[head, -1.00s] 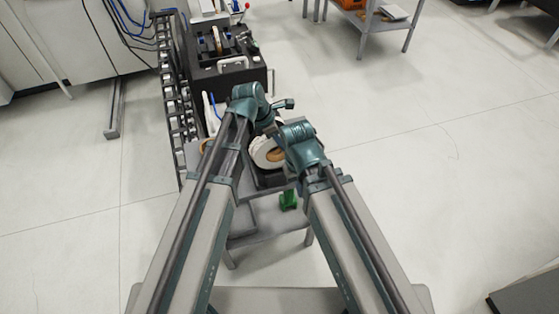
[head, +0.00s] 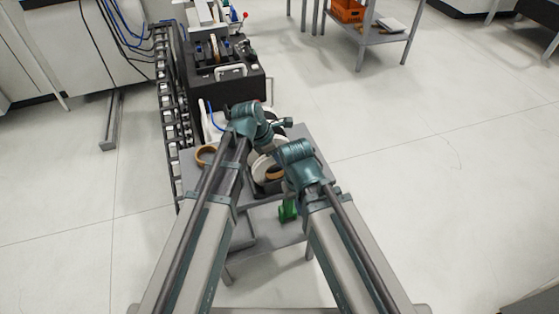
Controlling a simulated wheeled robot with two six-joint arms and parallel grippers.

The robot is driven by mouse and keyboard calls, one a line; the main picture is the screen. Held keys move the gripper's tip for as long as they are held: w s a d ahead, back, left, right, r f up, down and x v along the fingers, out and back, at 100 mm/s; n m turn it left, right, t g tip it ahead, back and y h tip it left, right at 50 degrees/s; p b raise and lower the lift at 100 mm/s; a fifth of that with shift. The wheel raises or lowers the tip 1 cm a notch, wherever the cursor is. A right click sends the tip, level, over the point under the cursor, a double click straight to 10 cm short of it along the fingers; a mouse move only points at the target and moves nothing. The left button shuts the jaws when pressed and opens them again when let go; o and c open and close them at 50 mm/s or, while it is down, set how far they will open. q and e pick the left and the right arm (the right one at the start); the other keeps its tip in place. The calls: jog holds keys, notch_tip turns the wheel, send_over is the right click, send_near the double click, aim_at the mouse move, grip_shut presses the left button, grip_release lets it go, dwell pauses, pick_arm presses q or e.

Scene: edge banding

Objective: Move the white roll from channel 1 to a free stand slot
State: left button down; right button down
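A white roll (head: 262,168) shows partly between my two forearms, over the small grey table. A tan-brown roll (head: 275,173) shows close against it, and my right wrist covers part of both. My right gripper (head: 284,160) is close beside these rolls; its fingertips are too small and hidden to read. My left gripper (head: 285,122) is above and behind the rolls in the picture, and its fingers cannot be made out. I cannot tell whether either gripper touches a roll. Channel 1 and the stand slots cannot be told apart from here.
A tan ring-shaped roll (head: 205,155) lies on the grey table (head: 318,172) at left. A black machine (head: 222,90) with a pale handle stands behind. A dark chain-like rack (head: 172,110) runs along its left. A green part (head: 288,211) sits low.

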pick_arm(q)
jog(key=shift+f+b, duration=0.35)
jog(key=c, duration=0.6)
grip_release()
jog(key=shift+r, duration=0.1)
jog(key=shift+a+r+p, duration=0.1)
jog(key=shift+r+p, duration=0.65)
jog(key=shift+p, duration=0.05)
jog(key=p+v, duration=0.9)
jog(key=v, duration=0.1)
jog(key=shift+s+a+r+p, duration=0.1)
jog(key=shift+a+r+p, duration=0.2)
jog(key=shift+r+p, duration=0.25)
jog(key=shift+f, duration=0.15)
